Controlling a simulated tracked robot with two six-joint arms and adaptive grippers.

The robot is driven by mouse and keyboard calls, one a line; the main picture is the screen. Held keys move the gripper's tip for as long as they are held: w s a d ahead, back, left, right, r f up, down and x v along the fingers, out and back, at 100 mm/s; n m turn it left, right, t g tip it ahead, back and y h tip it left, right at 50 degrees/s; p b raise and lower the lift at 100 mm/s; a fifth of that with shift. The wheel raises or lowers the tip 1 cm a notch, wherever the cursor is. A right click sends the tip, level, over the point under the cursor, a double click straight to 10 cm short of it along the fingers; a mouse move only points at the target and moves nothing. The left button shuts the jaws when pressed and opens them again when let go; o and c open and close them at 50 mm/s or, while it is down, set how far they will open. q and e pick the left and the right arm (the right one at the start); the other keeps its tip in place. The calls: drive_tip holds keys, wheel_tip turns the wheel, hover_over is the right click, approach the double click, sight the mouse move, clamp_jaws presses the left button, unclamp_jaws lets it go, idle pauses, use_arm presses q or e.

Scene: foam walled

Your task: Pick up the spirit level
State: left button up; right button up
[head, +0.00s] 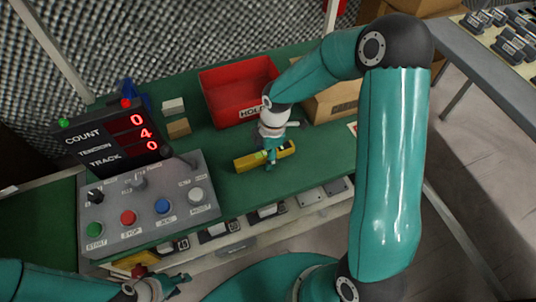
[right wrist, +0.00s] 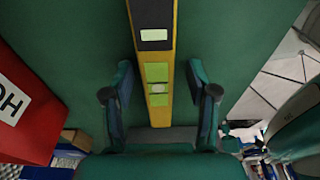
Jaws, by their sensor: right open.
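The spirit level (head: 246,162) is a short yellow bar with dark parts, lying on the green bench top in front of the red box. My right gripper (head: 270,158) is over it and hides part of it. In the right wrist view the spirit level (right wrist: 155,60) runs lengthwise between the fingers of my right gripper (right wrist: 160,92), with its green vial windows showing. The fingers are open, with a gap on each side of the bar. My left gripper (head: 163,288) is low at the bottom left of the head view, away from the spirit level; its jaws are too small to judge.
A red box (head: 225,97) marked HOLD and a cardboard box (head: 333,104) stand behind the level. A control panel (head: 150,212) with buttons and a red-digit display (head: 115,136) is at left. Small blocks (head: 178,127) lie by the red box. The bench's front edge is close.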

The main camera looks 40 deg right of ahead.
clamp_jaws()
drive_tip(key=shift+r, duration=0.1)
